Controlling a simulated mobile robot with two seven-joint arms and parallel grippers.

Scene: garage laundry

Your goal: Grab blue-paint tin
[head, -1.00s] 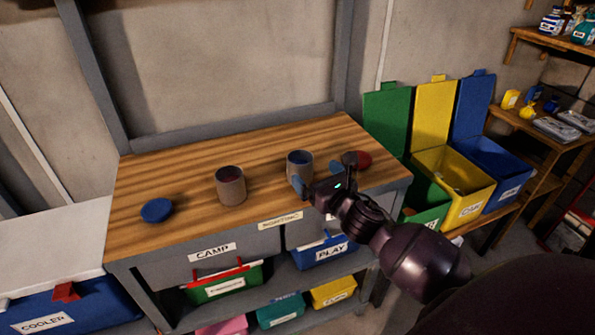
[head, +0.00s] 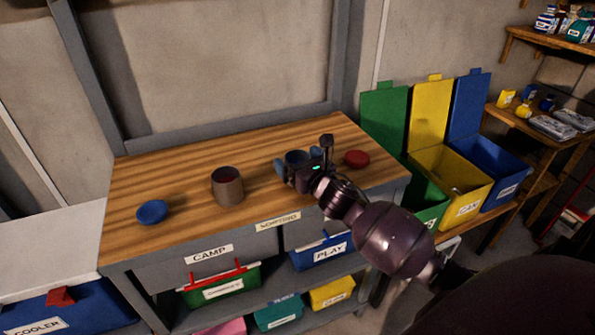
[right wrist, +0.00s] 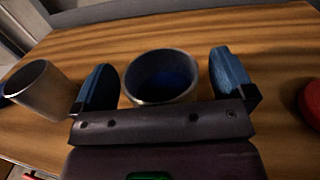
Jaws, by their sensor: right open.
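The blue-paint tin (head: 295,157) stands open and upright on the wooden bench, mostly hidden behind my right gripper (head: 303,160) in the head view. In the right wrist view the tin (right wrist: 161,80) shows its grey rim and dark blue paint inside. My right gripper (right wrist: 163,84) is open, with one blue finger on each side of the tin. Small gaps show between the fingers and the tin, and it is not gripped. My left gripper is not in view.
A similar tin with red paint (head: 227,186) stands to the left. A blue lid (head: 152,211) lies farther left and a red lid (head: 357,158) to the right on the bench (head: 190,168). Green, yellow (head: 452,178) and blue bins stand right of the bench.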

